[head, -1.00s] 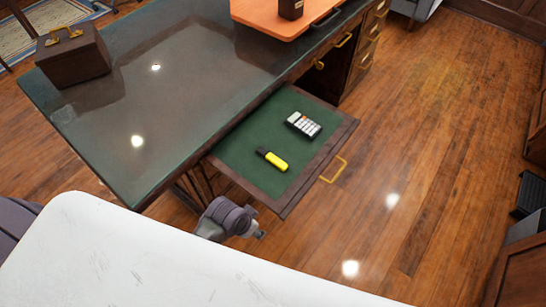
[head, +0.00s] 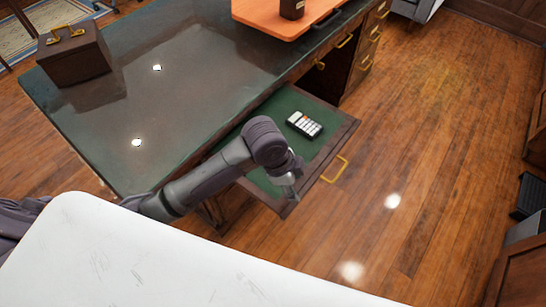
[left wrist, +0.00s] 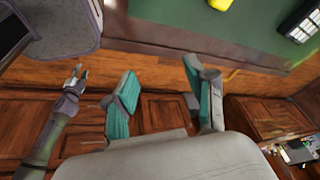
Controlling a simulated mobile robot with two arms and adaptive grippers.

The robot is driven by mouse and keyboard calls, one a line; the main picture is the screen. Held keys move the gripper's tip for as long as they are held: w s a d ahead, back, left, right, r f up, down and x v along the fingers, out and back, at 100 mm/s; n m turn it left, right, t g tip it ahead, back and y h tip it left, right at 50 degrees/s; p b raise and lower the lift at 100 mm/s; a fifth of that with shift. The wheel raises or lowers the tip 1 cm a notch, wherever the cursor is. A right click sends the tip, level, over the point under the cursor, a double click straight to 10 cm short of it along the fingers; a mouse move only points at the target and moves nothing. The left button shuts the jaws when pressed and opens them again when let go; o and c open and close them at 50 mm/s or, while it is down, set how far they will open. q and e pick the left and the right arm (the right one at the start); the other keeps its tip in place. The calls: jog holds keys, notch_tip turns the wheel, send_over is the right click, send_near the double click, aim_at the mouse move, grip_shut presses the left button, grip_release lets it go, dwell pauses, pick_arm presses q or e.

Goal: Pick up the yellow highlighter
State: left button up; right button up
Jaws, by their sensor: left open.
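The yellow highlighter shows at the top edge of the left wrist view (left wrist: 220,4), lying on the green drawer floor and partly cut off. In the head view my left arm hides it. My left gripper (head: 292,188) hangs over the front part of the open drawer (head: 331,150). In the left wrist view its teal-padded fingers (left wrist: 158,92) are apart with nothing between them, and the highlighter lies beyond them. Another gripper of mine, seemingly the right (left wrist: 76,76), shows small at the left of that view; its jaw state is unclear.
A calculator (head: 304,124) lies in the drawer near its back right; it also shows in the left wrist view (left wrist: 301,22). The drawer has a raised wooden rim and a brass handle (head: 334,169). The dark desk top (head: 190,100) overhangs to the left. Wood floor lies open at right.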

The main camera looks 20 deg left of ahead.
pick_arm(q)
jog(key=w+a+r+m+g+y, duration=0.2)
jog(key=w+a+r+m+y, duration=0.1)
jog(key=w+a+r+m, duration=0.5)
jog(key=shift+n, duration=0.6)
jog(key=f, duration=0.2)
jog(key=w+f, duration=0.1)
jog(key=f, duration=0.4)
jog(key=shift+w+a+f, duration=0.15)
jog(key=shift+a+f, duration=0.05)
jog(key=shift+a, duration=0.1)
jog(key=shift+w+d+f, duration=0.1)
jog(key=shift+w+f, duration=0.05)
jog(key=shift+f, duration=1.25)
jog(key=shift+w+d+f, duration=0.1)
jog(key=shift+f, duration=1.25)
jog(key=shift+c, duration=0.3)
jog(key=c, duration=0.9)
